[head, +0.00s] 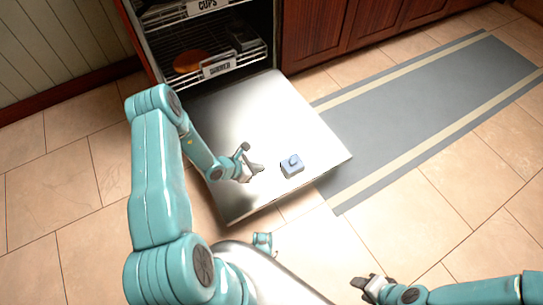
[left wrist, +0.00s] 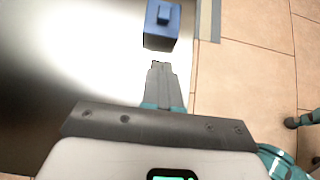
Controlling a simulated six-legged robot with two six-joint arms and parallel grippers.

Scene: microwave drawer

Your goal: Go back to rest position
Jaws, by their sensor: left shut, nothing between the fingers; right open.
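My left gripper (head: 258,169) is above the open silver door. It is shut and empty, and its fingers also show pressed together in the left wrist view (left wrist: 157,80). A small blue block with a raised knob (head: 292,166) lies on the door just right of the left gripper, apart from it. The block also shows just beyond the fingertips in the left wrist view (left wrist: 161,28). My right gripper (head: 360,286) is open and empty, low over the tiled floor at the bottom right.
The silver door (head: 235,120) is folded down from a cabinet with two wire racks. The lower rack (head: 170,52) holds a round orange-brown item and a dark item. Wooden cabinets (head: 335,30) stand to the right. A grey striped mat (head: 420,110) lies on the open floor.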

